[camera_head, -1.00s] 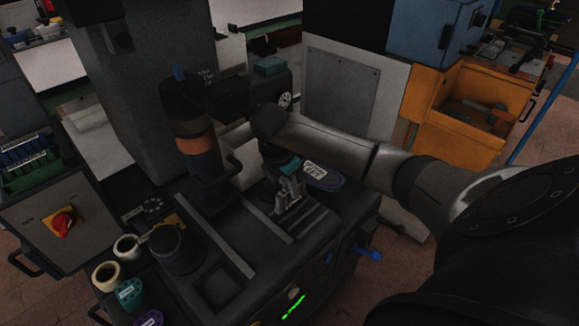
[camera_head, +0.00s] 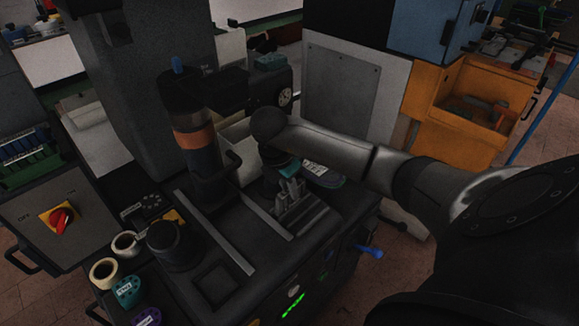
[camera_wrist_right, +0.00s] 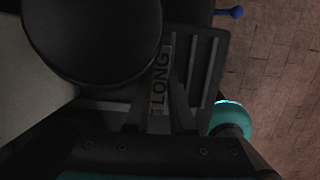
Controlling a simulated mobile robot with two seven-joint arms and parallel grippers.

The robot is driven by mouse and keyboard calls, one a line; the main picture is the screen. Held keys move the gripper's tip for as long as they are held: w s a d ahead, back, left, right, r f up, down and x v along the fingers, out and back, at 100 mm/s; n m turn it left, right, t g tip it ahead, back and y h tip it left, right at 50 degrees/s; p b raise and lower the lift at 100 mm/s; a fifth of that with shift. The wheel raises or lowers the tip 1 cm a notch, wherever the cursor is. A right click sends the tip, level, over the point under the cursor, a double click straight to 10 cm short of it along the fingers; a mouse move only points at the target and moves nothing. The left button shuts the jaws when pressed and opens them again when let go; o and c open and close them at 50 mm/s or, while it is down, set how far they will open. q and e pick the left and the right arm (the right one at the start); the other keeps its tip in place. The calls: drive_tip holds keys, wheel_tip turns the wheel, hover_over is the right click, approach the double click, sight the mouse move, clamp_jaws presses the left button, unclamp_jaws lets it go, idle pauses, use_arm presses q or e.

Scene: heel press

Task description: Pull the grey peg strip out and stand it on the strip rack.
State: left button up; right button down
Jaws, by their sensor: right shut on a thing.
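My right gripper (camera_head: 289,194) is low over the dark machine top (camera_head: 235,275), its fingers pointing down. In the right wrist view my right gripper (camera_wrist_right: 160,105) is shut on a narrow grey strip marked "LONG" (camera_wrist_right: 160,78), which lies between the fingers. I take this to be the grey peg strip; its lower part and pegs are hidden. A dark grooved plate (camera_head: 313,220) is close beside the fingers, and its ridges also show in the wrist view (camera_wrist_right: 207,65). I cannot tell whether it is the strip rack, or whether the strip touches it. My left gripper is not in view.
An orange-banded dark cylinder with a handle (camera_head: 195,140) stands left of my gripper. Two light rails (camera_head: 213,233) run along the top. A blue lever (camera_head: 368,251) sticks out at right.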

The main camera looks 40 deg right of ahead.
drive_tip(key=shift+f, duration=0.1)
drive_tip(key=c, duration=0.7)
unclamp_jaws()
drive_tip(key=shift+o, duration=0.4)
drive_tip(key=o, duration=0.4)
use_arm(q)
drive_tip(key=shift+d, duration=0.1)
